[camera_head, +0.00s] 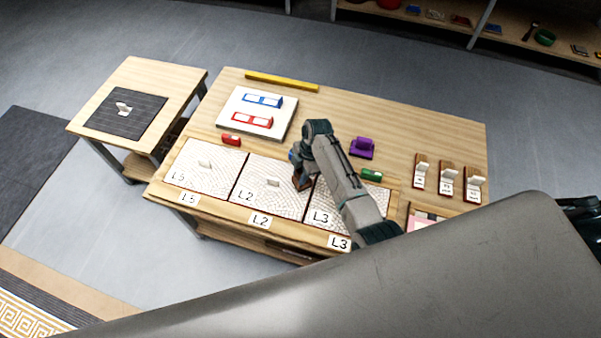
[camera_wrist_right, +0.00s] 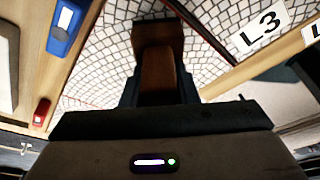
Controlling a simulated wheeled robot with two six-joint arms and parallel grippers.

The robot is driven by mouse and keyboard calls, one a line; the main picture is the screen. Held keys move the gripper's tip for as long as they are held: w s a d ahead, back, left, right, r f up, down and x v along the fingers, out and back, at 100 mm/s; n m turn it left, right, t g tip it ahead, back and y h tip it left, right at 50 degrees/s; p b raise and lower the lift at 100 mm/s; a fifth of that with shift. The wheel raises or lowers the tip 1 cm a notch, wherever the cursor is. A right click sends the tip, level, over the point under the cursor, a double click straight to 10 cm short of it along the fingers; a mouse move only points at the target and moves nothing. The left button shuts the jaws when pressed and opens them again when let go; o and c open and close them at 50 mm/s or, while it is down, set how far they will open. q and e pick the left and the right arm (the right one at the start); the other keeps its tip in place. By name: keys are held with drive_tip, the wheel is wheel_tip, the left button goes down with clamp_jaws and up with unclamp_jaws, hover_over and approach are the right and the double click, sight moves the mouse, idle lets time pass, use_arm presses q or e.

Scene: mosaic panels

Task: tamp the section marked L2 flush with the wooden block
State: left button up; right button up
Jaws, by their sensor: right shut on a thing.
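The mosaic section marked L2 (camera_head: 262,205) is the middle of three panels on the large table, covered in small whitish pieces, with a small pale handle-like piece (camera_head: 273,183) on it. My right gripper (camera_head: 302,178) is shut on the wooden block (camera_wrist_right: 157,70), which shows brown between the fingers in the right wrist view. In the head view the block (camera_head: 302,186) is at the right part of L2, near the border with L3. White mosaic lies under it in the wrist view. I cannot tell whether it touches the surface. My left gripper is not in view.
The L3 section (camera_head: 322,215) lies to the right, another panel (camera_head: 195,170) to the left. A white board (camera_head: 272,128) with blue and red pieces, a purple holder (camera_head: 362,147), a green piece (camera_head: 371,174) and a red piece (camera_head: 231,139) stand behind. A side table (camera_head: 170,85) is at left.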

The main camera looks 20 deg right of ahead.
drive_tip(key=shift+s+f+b, duration=0.1)
drive_tip(key=shift+f+b, duration=0.2)
drive_tip(key=shift+f, duration=0.25)
idle(0.7)
wheel_tip(320, 180, up, 2)
drive_tip(key=shift+p, duration=1.1)
wheel_tip(320, 180, up, 2)
drive_tip(key=shift+p, duration=1)
wheel_tip(320, 180, up, 3)
drive_tip(key=p, duration=0.3)
drive_tip(key=shift+r, duration=0.1)
